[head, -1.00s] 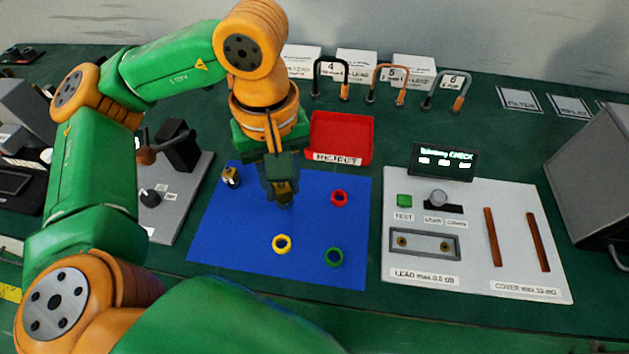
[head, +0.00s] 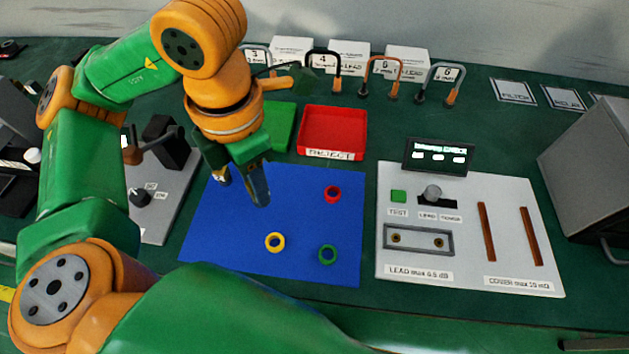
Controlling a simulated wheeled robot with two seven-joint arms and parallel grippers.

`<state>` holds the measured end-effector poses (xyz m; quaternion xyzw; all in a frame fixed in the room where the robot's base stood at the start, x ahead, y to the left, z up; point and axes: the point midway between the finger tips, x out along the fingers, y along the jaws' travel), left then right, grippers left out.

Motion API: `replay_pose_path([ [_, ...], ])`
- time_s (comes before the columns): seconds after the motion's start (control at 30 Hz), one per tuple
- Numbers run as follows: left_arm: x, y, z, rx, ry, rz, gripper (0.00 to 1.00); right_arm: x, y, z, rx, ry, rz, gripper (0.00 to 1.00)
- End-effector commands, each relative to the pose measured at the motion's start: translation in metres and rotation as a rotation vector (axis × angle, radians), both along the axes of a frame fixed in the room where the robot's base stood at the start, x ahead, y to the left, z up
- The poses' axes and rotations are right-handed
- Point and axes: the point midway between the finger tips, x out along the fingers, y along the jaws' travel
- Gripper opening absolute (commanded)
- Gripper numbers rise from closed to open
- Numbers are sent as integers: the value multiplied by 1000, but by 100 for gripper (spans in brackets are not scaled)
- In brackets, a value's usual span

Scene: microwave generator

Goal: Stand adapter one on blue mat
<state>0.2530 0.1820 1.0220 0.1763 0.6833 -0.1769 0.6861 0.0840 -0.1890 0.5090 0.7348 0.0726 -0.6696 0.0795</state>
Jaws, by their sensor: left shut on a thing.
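The blue mat (head: 310,215) lies flat on the bench in the middle of the head view. My left gripper (head: 242,190) is tilted over the mat's left part, with its dark fingers pointing down. It is shut on a small adapter that the fingers now hide, so its number and lean cannot be read. Another small metallic adapter (head: 222,178) shows at the mat's upper left, partly behind the gripper. I cannot tell whether a finger touches it. My right gripper is not in view.
Red (head: 333,194), yellow (head: 275,242) and green (head: 327,254) rings lie on the mat. A red REJECT tray (head: 333,128) and a green tray (head: 281,127) stand behind it. A test panel (head: 420,265) is to the right. The mat's lower left is bare.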

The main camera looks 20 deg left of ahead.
Motion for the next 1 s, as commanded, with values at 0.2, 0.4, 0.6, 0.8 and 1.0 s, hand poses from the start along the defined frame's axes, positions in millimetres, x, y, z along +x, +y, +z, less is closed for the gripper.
replay_pose_path([
  [0.2,38,-58,-34,1,10,-3,0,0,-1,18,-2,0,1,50],
  [0.4,56,-81,-71,-1,5,-2,0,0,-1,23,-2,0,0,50],
  [0.6,62,-89,-102,3,7,0,0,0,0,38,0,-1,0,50],
  [0.8,63,-89,-116,0,-1,-2,0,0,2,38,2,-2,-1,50],
  [1.0,63,-89,-119,0,0,-2,0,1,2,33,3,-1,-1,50],
])
